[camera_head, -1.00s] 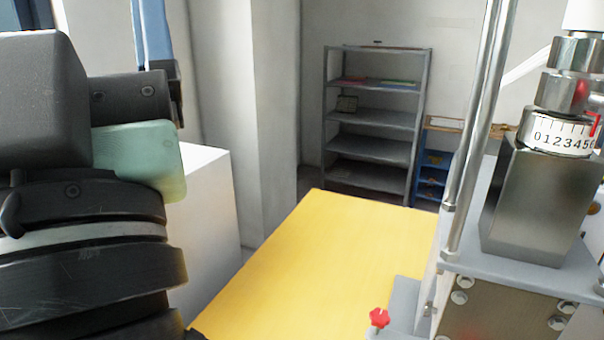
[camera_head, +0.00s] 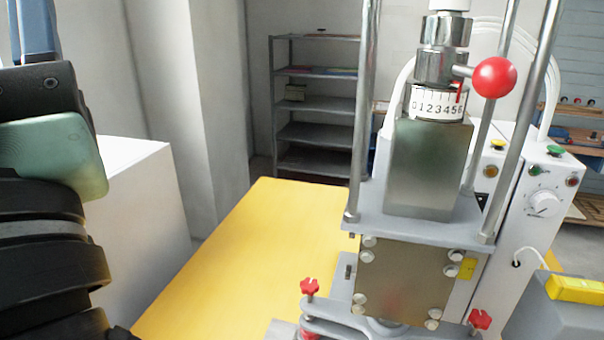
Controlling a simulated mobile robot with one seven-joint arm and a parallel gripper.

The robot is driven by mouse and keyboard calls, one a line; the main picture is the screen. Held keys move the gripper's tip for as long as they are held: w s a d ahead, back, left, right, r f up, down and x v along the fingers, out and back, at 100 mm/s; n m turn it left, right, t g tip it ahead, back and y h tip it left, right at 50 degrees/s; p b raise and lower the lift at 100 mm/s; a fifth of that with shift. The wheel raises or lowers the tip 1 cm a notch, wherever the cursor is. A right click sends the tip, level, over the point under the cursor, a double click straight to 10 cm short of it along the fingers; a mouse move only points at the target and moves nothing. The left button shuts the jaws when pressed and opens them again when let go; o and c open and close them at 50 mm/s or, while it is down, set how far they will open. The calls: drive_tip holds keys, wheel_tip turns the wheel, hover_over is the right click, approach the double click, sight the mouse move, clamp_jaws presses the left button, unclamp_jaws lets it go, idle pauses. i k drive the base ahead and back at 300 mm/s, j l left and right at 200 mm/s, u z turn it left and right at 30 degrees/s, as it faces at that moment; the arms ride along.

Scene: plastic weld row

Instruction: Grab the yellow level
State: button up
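A yellow bar-shaped thing (camera_head: 577,289) lies on top of a grey block at the lower right edge of the head view. It is partly cut off by the frame, and I cannot tell for sure that it is the yellow level. My arm fills the left edge of the view as black and pale green links. My gripper is out of view, so its fingers and anything in them are hidden.
A plastic welding machine with a red ball knob (camera_head: 494,77) and steel posts stands right of centre. A white control box (camera_head: 540,205) is behind it. The yellow tabletop (camera_head: 235,255) is clear on the left. A grey shelf (camera_head: 315,132) stands at the back.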

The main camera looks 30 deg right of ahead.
sight(561, 288)
drive_tip(key=k+l+z, duration=0.45)
drive_tip(key=z, duration=1.2)
